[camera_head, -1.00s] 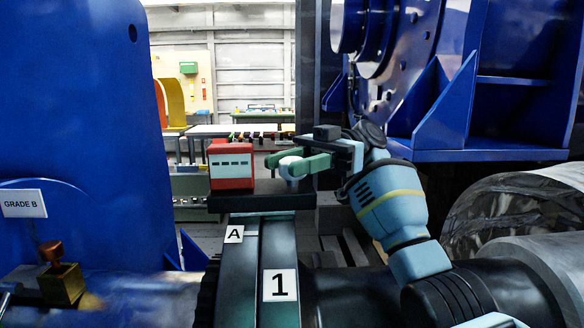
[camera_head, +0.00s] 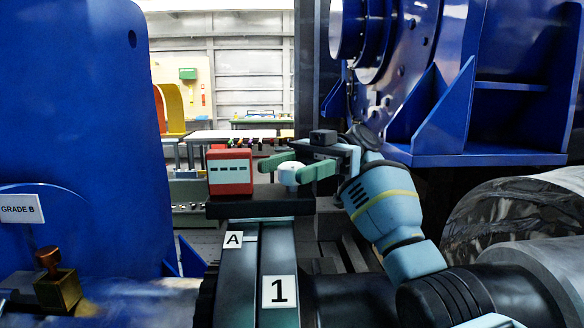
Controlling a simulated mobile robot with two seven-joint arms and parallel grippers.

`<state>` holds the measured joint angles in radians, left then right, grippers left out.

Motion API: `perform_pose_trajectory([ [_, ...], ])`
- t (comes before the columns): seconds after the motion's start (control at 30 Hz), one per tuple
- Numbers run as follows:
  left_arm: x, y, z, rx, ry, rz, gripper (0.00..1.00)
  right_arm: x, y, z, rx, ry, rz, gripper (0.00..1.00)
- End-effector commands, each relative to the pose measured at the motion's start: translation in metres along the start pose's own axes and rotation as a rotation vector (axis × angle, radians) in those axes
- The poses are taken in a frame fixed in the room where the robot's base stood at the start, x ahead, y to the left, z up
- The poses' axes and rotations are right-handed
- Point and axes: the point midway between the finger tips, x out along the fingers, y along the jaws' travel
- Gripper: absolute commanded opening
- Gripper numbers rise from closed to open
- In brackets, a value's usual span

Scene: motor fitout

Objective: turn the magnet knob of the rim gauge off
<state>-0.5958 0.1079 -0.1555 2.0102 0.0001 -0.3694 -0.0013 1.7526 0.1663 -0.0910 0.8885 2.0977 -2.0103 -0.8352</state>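The rim gauge has a red box (camera_head: 230,172) with a row of dark marks on its pale face. The box stands on a dark bar (camera_head: 262,206) on top of the rim. The gauge's white round knob (camera_head: 289,175) stands right of the box. My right gripper (camera_head: 281,171) reaches in from the right with two green fingers. One finger passes behind the knob and the other lies at its right front side. The fingers are apart with the knob between them; whether they press on it cannot be told. My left gripper is not in view.
Below the gauge are the dark rim with a label A (camera_head: 233,238) and a label 1 (camera_head: 279,291). A tall blue housing (camera_head: 80,110) fills the left, with a GRADE B sign (camera_head: 20,208). A brass block (camera_head: 59,289) sits lower left. Blue machinery (camera_head: 500,100) hangs upper right.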

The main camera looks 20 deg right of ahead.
Motion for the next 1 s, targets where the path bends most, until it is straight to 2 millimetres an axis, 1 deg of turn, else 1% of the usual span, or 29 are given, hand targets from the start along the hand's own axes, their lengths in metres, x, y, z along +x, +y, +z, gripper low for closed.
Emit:
perform_pose_trajectory([
  [0.17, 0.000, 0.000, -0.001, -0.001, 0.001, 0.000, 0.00, 0.000, 0.000, -0.001, 0.000, 0.000, 0.001, 0.56],
  [0.27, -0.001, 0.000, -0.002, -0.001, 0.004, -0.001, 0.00, 0.000, 0.000, -0.006, -0.002, -0.001, 0.001, 0.56],
  [0.37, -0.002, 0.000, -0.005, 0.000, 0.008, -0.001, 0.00, 0.000, -0.001, -0.017, -0.003, -0.002, 0.001, 0.56],
  [0.5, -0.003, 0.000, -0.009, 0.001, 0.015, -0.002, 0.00, 0.000, -0.001, -0.038, -0.003, -0.002, 0.000, 0.56],
  [0.53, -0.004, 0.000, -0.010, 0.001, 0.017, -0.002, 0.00, 0.001, -0.001, -0.040, -0.003, -0.002, 0.000, 0.56],
  [0.6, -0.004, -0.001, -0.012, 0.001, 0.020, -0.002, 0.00, 0.004, -0.004, -0.037, -0.001, -0.001, -0.001, 0.56],
  [0.87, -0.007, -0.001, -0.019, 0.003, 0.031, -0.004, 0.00, 0.018, -0.017, -0.038, -0.003, -0.001, -0.001, 0.56],
  [1.0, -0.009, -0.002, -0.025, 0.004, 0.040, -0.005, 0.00, 0.028, -0.027, -0.040, -0.004, -0.002, -0.001, 0.56],
])
